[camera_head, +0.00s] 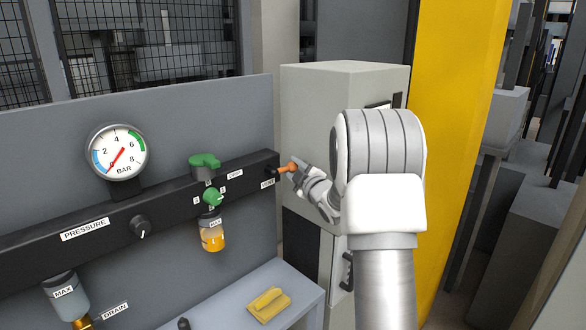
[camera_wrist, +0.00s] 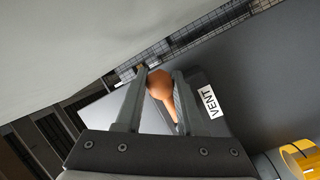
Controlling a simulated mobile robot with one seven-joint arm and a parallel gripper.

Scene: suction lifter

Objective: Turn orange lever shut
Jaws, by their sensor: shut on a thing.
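The orange lever (camera_head: 286,168) sticks out at the right end of the black manifold bar, near a white VENT label (camera_head: 268,183). In the wrist view the orange lever (camera_wrist: 161,86) lies between the two fingers, its rounded end near the fingertips. My gripper (camera_head: 295,167) is at the lever and shut on it; it also shows in the wrist view (camera_wrist: 158,80). The VENT label (camera_wrist: 210,102) is just right of the fingers there. My gripper hides part of the lever in the head view.
Left along the bar are a green-topped lubricator (camera_head: 205,162), a black knob (camera_head: 140,227) and a pressure gauge (camera_head: 118,152). A yellow block (camera_head: 268,303) lies on the grey shelf below. A grey cabinet (camera_head: 330,95) and a yellow column (camera_head: 450,130) stand close behind my arm.

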